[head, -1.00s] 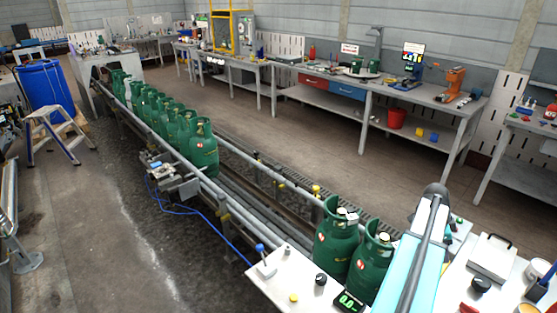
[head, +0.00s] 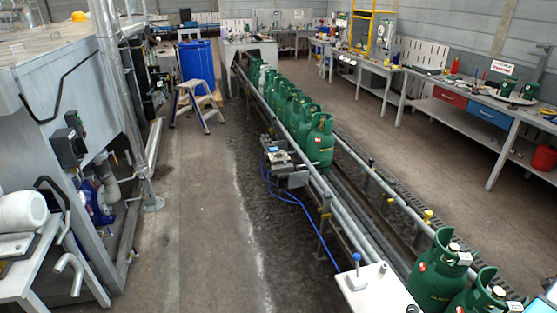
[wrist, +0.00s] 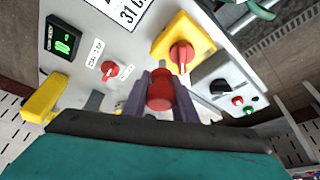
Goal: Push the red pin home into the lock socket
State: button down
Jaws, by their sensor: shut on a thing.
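In the wrist view my gripper (wrist: 161,88) has its two dark purple fingers closed on the sides of a red pin (wrist: 160,97) with a rounded end. The pin is over a pale control panel (wrist: 140,45). I cannot make out the lock socket; the pin and fingers may hide it, and I cannot tell how deep the pin sits. The gripper and pin are outside the head view.
Around the fingers are a yellow-backed red rotary switch (wrist: 182,55), a small red knob (wrist: 108,70), a black knob (wrist: 221,86) and a yellow block (wrist: 43,99). In the head view, green gas cylinders (head: 320,143) stand along the conveyor (head: 350,225).

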jog(key=shift+w, duration=0.1)
jog(key=w+a+r+n+t+h+b, duration=0.1)
jog(key=w+a+r+n+t+b, duration=0.2)
jog(key=w+a+n, duration=0.85)
jog(key=w+a+r+n+t+b, duration=0.2)
jog(key=w+a+r+b, duration=0.1)
jog(key=w+a, duration=1.6)
jog(key=w+a+r+n+t+y+b, duration=0.1)
jog(key=w+a+r+n, duration=0.1)
jog(key=a, duration=1)
jog(key=w+a+r+n+t+y+b, duration=0.1)
jog(key=w+a+n, duration=0.4)
jog(key=a, duration=0.7)
jog(key=w+a+r+n+t+y+b, duration=0.1)
jog(key=w+a+r+n+y+b, duration=0.1)
jog(key=a+n, duration=0.5)
jog(key=w+a+r, duration=0.1)
jog(key=w+a, duration=0.1)
jog(key=a, duration=0.4)
jog(key=shift+b, duration=0.3)
jog(key=shift+s, duration=0.2)
